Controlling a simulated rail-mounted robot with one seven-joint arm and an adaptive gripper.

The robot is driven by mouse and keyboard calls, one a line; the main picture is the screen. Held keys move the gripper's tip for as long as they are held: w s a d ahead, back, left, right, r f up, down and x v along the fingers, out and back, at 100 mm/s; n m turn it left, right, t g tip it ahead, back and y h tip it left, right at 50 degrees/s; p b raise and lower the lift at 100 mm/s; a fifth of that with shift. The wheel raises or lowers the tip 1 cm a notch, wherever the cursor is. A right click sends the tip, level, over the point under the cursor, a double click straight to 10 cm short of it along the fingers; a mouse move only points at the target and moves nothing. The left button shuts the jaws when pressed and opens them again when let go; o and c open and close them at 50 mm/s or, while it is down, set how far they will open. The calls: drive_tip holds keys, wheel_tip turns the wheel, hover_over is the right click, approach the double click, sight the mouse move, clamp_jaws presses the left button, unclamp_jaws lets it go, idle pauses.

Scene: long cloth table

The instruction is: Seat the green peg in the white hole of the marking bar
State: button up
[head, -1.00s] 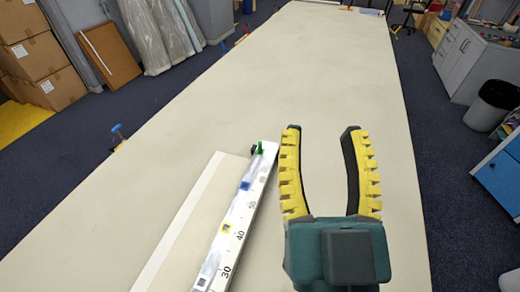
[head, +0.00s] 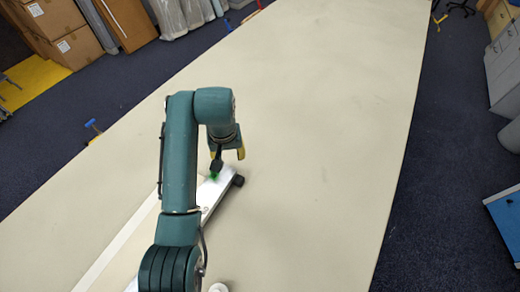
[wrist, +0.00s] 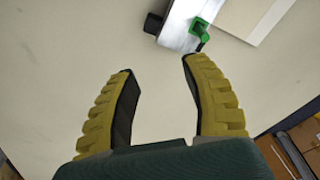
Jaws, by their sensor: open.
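The marking bar (head: 212,188) is a long pale bar on the table, partly hidden behind my arm in the head view. Its end with a dark cap also shows in the wrist view (wrist: 178,22). The green peg (head: 213,176) is at that end; in the wrist view it (wrist: 202,37) sits at a green square on the bar. How deep it sits is unclear. My gripper (head: 229,158) is open and empty, pointing down close to the bar end. In the wrist view the fingertips (wrist: 155,66) are apart from the peg, which lies beyond the right finger. I cannot make out the white hole.
The bar lies along a pale strip (head: 115,243) on the cloth table (head: 310,120). The table is clear to the right of the bar and beyond it. A blue-handled clamp (head: 93,126) is on the left table edge. Cardboard boxes (head: 60,28) stand on the floor.

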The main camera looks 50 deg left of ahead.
sight(213, 174)
drive_tip(key=s+a+n, duration=0.1)
drive_tip(key=s+a, duration=0.4)
drive_tip(key=s, duration=0.1)
drive_tip(key=f, duration=0.4)
drive_tip(key=w+a+f+p, duration=0.1)
drive_tip(key=f, duration=0.9)
drive_tip(key=shift+w+a+f, duration=0.15)
drive_tip(key=shift+w+a, duration=0.2)
drive_tip(key=shift+w, duration=0.05)
clamp_jaws()
